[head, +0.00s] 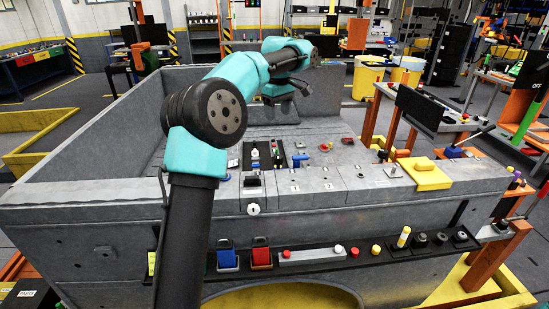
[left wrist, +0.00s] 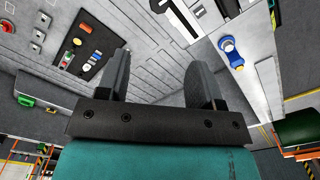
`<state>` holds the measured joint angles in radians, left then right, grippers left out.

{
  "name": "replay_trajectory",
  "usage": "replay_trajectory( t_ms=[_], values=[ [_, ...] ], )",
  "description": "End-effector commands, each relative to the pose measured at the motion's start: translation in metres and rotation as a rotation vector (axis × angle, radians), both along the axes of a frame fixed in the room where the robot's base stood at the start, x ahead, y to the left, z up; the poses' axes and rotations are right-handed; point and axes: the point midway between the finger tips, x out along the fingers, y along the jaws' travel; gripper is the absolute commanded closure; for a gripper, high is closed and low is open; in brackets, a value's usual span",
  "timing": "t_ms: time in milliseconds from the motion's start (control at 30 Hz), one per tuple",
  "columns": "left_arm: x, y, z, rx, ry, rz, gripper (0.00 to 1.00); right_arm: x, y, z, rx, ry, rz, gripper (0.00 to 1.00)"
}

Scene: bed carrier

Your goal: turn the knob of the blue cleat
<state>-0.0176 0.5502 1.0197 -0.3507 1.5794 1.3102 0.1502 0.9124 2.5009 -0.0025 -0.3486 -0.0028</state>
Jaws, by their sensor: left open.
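In the left wrist view, a blue fitting with a round pale knob (left wrist: 232,52) is mounted on a grey surface at the upper right, beyond the right fingertip; it appears to be the blue cleat. In the head view, a small blue piece (head: 326,147) sits on the grey deck, but I cannot tell if it is the same one. My left gripper (left wrist: 162,72) is open and empty, with its two dark fingers apart and neither touching the blue fitting. In the head view, my left gripper (head: 279,94) hangs above the back of the carrier. My right gripper is not in view.
The grey carrier (head: 110,195) has high side walls and a deck with small fittings. A black rail (head: 320,261) along its front holds a blue clip (head: 228,258), a red clip (head: 261,254) and several buttons. A yellow block (head: 428,175) sits at the deck's right.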

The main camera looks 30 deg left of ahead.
Motion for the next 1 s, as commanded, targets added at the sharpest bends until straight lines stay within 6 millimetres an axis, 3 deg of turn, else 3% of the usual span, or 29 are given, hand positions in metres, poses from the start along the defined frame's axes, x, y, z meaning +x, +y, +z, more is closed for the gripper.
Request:
replay_trajectory(
  t_ms=[367, 1000],
  values=[
    [0.000, -0.001, -0.010, -0.001, 0.000, -0.001, 0.40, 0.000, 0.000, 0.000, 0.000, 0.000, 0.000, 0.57],
    [0.000, -0.001, -0.111, 0.000, 0.002, 0.000, 0.40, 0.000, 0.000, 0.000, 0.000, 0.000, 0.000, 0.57]
  ],
)
